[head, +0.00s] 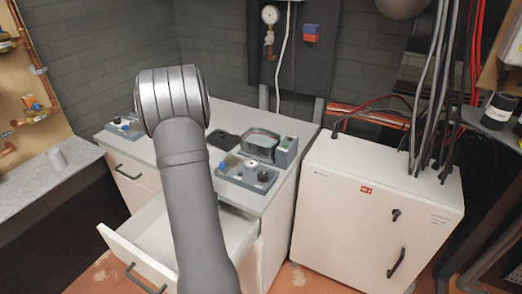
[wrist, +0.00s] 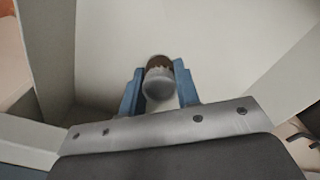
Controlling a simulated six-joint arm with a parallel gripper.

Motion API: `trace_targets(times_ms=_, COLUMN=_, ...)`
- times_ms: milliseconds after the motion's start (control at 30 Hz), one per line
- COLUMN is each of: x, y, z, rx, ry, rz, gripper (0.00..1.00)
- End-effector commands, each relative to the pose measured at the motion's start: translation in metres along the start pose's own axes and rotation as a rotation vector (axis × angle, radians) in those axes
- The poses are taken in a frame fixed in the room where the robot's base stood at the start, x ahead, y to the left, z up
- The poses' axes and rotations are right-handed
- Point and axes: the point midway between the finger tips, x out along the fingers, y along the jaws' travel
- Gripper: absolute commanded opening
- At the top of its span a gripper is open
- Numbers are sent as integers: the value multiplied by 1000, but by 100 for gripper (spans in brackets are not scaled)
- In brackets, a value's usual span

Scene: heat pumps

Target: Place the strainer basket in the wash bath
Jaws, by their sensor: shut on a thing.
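My gripper (wrist: 158,70) shows in the wrist view with its blue fingers shut on a small round piece, light grey with a brown part at its far side. This looks like the strainer basket (wrist: 159,86). It is over or inside a pale, walled space that looks like the open drawer (head: 136,262); its height above the floor there is hard to tell. In the head view my arm hides the gripper and the basket. A clear-walled rectangular tub (head: 262,145) on the white cabinet top may be the wash bath; its inside is hard to make out.
A white electrical cabinet (head: 370,215) with cables stands right.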

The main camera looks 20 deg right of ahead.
Motion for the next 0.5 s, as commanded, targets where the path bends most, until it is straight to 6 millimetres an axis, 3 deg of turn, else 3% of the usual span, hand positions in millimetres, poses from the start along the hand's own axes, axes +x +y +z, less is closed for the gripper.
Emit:
trace_targets(times_ms=133, x=0, y=3, z=-1, rx=-117, ry=0, rz=0, gripper=7)
trace_targets(times_ms=500, x=-30, y=-33, z=-54, rx=181, ry=3, rz=-1, gripper=7)
